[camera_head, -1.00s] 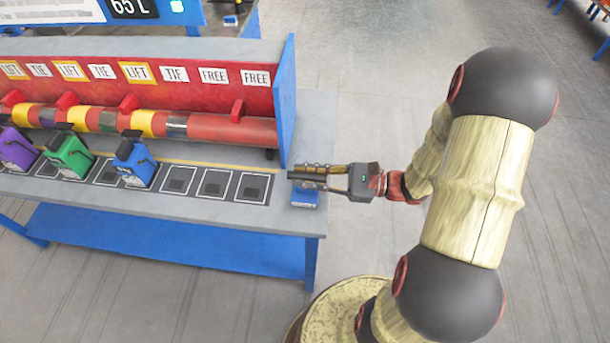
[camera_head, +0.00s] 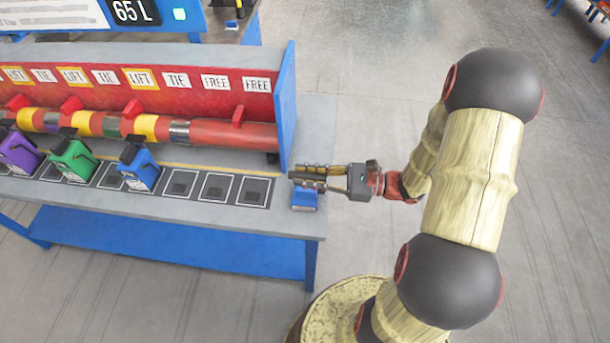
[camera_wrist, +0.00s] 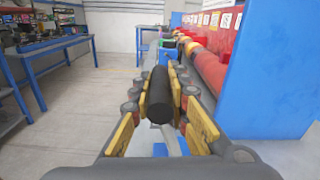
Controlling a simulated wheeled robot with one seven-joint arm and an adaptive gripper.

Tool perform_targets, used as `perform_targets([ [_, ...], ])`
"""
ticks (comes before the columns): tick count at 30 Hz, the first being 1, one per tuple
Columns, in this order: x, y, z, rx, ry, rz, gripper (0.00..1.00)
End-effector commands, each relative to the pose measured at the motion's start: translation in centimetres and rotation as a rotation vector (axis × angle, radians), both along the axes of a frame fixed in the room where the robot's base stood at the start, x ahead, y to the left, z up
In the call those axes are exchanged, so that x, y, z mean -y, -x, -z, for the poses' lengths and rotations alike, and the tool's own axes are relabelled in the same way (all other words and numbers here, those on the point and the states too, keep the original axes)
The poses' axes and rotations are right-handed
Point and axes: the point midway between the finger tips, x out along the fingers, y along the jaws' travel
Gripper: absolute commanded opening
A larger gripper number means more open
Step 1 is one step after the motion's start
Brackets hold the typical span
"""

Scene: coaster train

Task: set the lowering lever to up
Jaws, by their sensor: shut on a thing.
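The lowering lever stands on the front right corner of the bench. Its blue base (camera_head: 304,200) shows just below my gripper in the head view. In the wrist view its black cylindrical handle (camera_wrist: 160,97) lies between the yellow finger pads, with a grey stem beneath it. My gripper (camera_head: 306,177) reaches in from the right and is shut on the handle. The fingers hide much of the lever in the head view, so I cannot tell its exact angle.
A blue end panel (camera_head: 286,105) stands close behind my gripper. Left of it are a red labelled panel (camera_head: 190,93), a red pipe and purple, green and blue cans (camera_head: 139,166). Open floor (camera_head: 390,60) lies to the right.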

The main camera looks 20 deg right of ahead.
Motion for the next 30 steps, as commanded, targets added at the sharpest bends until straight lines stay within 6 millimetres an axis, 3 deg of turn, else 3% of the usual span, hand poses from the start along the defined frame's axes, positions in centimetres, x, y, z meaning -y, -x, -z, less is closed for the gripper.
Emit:
perform_targets([
  [11, 2.0, -3.4, -1.4, -0.242, -0.137, 0.001, 0.00],
  [23, 4.0, -6.9, -0.5, -0.497, -0.286, 0.002, 0.00],
  [30, 4.7, -8.0, 0.0, -0.497, -0.286, 0.002, 0.00],
])
